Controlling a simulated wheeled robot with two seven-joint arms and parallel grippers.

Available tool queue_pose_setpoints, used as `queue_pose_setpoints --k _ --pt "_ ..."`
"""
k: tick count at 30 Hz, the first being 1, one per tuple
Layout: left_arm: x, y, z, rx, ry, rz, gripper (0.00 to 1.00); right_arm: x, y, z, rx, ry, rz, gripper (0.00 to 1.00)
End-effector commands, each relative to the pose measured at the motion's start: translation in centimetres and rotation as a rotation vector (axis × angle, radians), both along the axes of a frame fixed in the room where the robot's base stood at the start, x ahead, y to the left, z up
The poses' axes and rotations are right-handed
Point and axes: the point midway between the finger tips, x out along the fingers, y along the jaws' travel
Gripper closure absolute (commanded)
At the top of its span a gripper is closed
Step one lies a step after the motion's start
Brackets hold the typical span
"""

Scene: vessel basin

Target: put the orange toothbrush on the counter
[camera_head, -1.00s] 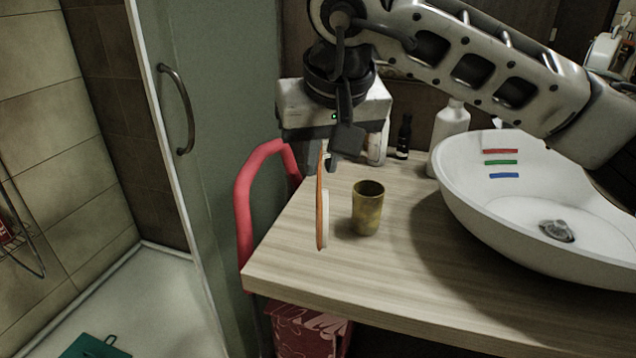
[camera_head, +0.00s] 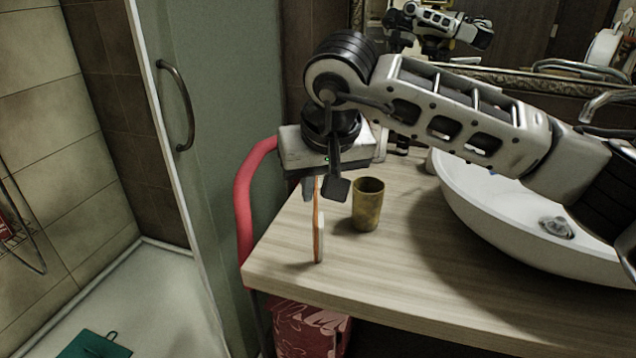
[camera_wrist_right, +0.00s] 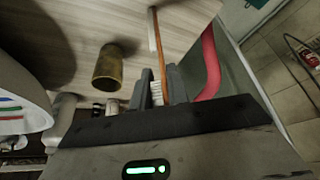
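The orange toothbrush (camera_head: 317,228) hangs nearly upright below my right gripper (camera_head: 314,190), over the front left part of the wooden counter (camera_head: 390,268). Its lower end is near the counter top; I cannot tell if it touches. In the right wrist view the toothbrush (camera_wrist_right: 161,52) runs up between the two fingers of my right gripper (camera_wrist_right: 159,88), with white bristles beside the fingers. The gripper looks shut on its bristle end. My left gripper is not in view.
An olive-yellow cup (camera_head: 368,206) stands just right of the toothbrush. A white basin (camera_head: 480,220) fills the counter's right side. A red rail (camera_head: 243,205) is at the left edge, and a red patterned bin (camera_head: 305,328) is below. The counter's front strip is clear.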

Motion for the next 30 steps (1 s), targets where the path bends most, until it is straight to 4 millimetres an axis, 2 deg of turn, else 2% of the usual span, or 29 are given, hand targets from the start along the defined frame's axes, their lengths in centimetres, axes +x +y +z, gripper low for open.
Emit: queue_pose_setpoints --k 1,2,10,14,17,24,30 --pt "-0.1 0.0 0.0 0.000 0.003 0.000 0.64 0.0 0.0 0.0 0.000 0.000 0.000 0.69" --pt "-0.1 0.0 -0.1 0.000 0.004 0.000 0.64 0.0 0.0 0.0 0.000 0.000 0.000 0.64" --pt "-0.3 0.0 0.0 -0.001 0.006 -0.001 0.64 0.0 0.0 0.1 0.000 0.000 -0.001 0.64" --pt "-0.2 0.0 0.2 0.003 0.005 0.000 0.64 -0.2 -0.1 0.9 0.001 -0.002 0.000 0.64" --pt "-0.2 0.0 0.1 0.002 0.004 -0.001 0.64 -0.7 -0.3 2.4 0.001 -0.005 0.000 0.64" --pt "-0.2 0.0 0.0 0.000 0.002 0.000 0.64 -2.6 -0.9 7.3 0.000 -0.003 0.000 0.64" --pt "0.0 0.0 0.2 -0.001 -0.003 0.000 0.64 -3.8 -1.3 10.3 0.001 -0.001 -0.001 0.64"
